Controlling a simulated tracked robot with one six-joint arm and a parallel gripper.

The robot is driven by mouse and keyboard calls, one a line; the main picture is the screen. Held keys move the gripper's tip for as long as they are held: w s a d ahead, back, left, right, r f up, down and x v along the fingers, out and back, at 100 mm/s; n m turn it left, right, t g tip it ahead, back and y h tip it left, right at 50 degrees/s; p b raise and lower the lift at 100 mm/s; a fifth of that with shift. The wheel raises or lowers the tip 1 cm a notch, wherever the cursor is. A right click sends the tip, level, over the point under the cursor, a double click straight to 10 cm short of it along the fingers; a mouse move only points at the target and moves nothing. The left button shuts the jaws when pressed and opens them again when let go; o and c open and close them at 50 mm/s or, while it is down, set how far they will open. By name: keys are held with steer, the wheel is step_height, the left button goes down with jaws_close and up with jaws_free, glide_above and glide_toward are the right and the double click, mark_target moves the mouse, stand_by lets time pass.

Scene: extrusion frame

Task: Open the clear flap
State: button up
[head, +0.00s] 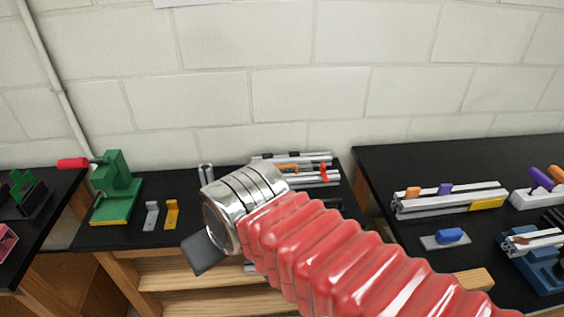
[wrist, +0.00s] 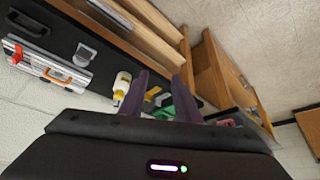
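The aluminium extrusion frame (head: 300,178) lies at the back of the middle black bench, partly hidden behind my arm. It carries an orange handle and a red lever. In the wrist view the frame (wrist: 47,63) is at the upper left, against the wall, with the orange handle and red lever showing. I cannot make out the clear flap in either view. My gripper (wrist: 161,77) has its two dark fingers apart with nothing held between them. It is to the side of the frame, not touching it.
A green vise-like fixture (head: 115,188) with a red handle and grey and yellow brackets (head: 171,214) stand left on the middle bench. A white and yellow bottle (wrist: 122,86) shows beside the fingers. The right bench (head: 385,165) holds rails and coloured blocks. Wooden shelves are below.

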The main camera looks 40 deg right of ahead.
stand_by(0.3)
steer(key=w+d+r+m+g, duration=0.1)
steer(key=w+d+r+m, duration=0.2)
steer(key=w+d+m, duration=0.4)
steer(key=w+d+r+m+g, duration=0.1)
steer(key=w+d+r+m, duration=0.1)
steer(key=w+d+m, duration=0.5)
steer(key=w+d+f+m+y, duration=0.1)
steer(key=d+m, duration=0.4)
steer(key=d, duration=0.8)
steer(key=w+d+f+m+y, duration=0.1)
steer(key=w+d+f+m, duration=0.2)
steer(key=d, duration=1.1)
steer(key=shift+w+f+m+t+y, duration=0.3)
steer(key=shift+f+m, duration=0.05)
steer(key=shift+m, duration=0.85)
